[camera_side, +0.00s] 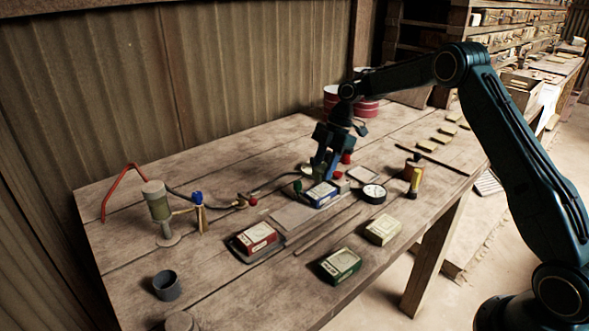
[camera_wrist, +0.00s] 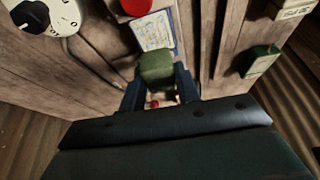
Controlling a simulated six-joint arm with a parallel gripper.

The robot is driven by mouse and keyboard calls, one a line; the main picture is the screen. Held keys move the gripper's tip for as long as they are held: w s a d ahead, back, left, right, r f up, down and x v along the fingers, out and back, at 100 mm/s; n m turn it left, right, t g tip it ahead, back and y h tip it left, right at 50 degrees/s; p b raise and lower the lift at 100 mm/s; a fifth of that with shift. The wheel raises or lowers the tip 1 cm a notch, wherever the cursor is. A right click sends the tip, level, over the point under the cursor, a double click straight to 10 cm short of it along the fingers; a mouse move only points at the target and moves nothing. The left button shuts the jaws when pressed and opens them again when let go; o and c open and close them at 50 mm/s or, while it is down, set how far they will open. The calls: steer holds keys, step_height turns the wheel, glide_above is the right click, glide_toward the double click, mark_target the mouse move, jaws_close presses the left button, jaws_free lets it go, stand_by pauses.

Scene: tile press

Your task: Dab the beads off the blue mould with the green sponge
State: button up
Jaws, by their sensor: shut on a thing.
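The blue mould (camera_side: 320,194) lies on the wooden table near the middle, a block with a pale patterned top and blue sides. Its pale top also shows in the wrist view (camera_wrist: 155,34). My gripper (camera_side: 320,172) points down over the mould's far side, with its jaws shut on the green sponge (camera_wrist: 157,70). The sponge overlaps the near end of the mould in the wrist view. I cannot tell whether it touches the mould. Beads on the mould are too small to make out, and part of its top is hidden.
A red mould (camera_side: 255,238), a green mould (camera_side: 340,264) and a cream mould (camera_side: 382,229) lie nearby. A round dial (camera_side: 374,193) sits close on the right. A pump-like stand (camera_side: 158,207) and a dark cup (camera_side: 166,284) are at left. The front right table edge is close.

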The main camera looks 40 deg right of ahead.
mark_target(323, 190)
steer(key=shift+f, duration=1.65)
steer(key=shift+f, duration=0.65)
stand_by(1.5)
steer(key=shift+r, duration=0.1)
steer(key=shift+r, duration=3.5)
steer(key=shift+f, duration=0.15)
steer(key=shift+d+f, duration=0.15)
steer(key=shift+f, duration=0.8)
steer(key=shift+d+f, duration=0.2)
steer(key=shift+f, duration=0.7)
steer(key=shift+d+f, duration=0.15)
steer(key=shift+f, duration=0.8)
steer(key=shift+f, duration=0.15)
